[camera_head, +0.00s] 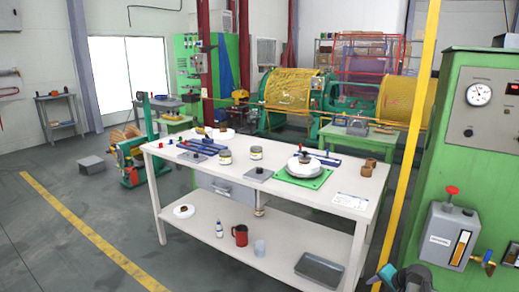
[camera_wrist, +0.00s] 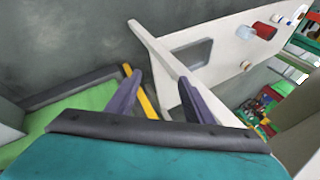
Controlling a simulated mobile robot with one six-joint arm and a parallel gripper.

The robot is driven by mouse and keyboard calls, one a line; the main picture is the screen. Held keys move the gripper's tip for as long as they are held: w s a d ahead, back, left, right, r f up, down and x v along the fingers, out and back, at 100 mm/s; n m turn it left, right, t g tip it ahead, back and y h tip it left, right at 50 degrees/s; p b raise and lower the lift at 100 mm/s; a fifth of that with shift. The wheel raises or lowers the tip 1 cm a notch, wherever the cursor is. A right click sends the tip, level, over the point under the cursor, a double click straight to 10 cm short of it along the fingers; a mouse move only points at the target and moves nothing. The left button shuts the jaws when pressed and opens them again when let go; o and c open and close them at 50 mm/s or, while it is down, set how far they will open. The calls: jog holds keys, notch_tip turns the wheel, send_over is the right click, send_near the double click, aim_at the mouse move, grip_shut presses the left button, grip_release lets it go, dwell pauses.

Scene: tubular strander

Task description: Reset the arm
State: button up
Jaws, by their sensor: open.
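My gripper (camera_wrist: 158,82) shows in the wrist view as two dark purple fingers spread apart, with nothing between them. A teal and dark part of my arm shows at the bottom right of the head view, low in front of the green cabinet (camera_head: 484,150). The white table (camera_head: 262,200) is in the middle of the head view, left of my arm. Its legs and lower shelf (camera_wrist: 215,35) show tilted in the wrist view, beyond the fingers and apart from them as far as I can tell.
A yellow post (camera_head: 415,120) stands between the table and the cabinet. A grey box with a red knob (camera_head: 446,232) juts from the cabinet near my arm. Tools, jars and a green scale (camera_head: 303,178) are on the tabletop.

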jog(key=s+a+f+n+g+y+p, duration=0.1)
jog(key=s+a+f+n+g, duration=0.2)
jog(key=s+a+f, duration=0.65)
jog(key=s+a+f+n+g+p, duration=0.1)
jog(key=s+a+f+n+g, duration=0.2)
jog(key=a+f, duration=0.65)
jog(key=s+a+f+n+g, duration=0.1)
jog(key=s+a, duration=0.3)
jog(key=s, duration=0.4)
jog(key=s+a+f+n+g+h+p, duration=0.1)
jog(key=s+a+f+n+g, duration=0.1)
jog(key=s, duration=0.6)
jog(key=s+a+f+n+g+h, duration=0.1)
jog(key=s+a+f+n+g, duration=0.1)
jog(key=s+a, duration=0.5)
jog(key=shift+s+f+g, duration=0.2)
jog(key=shift+s+g, duration=0.3)
jog(key=shift+s, duration=0.45)
jog(key=c, duration=0.4)
jog(key=shift+d, duration=0.1)
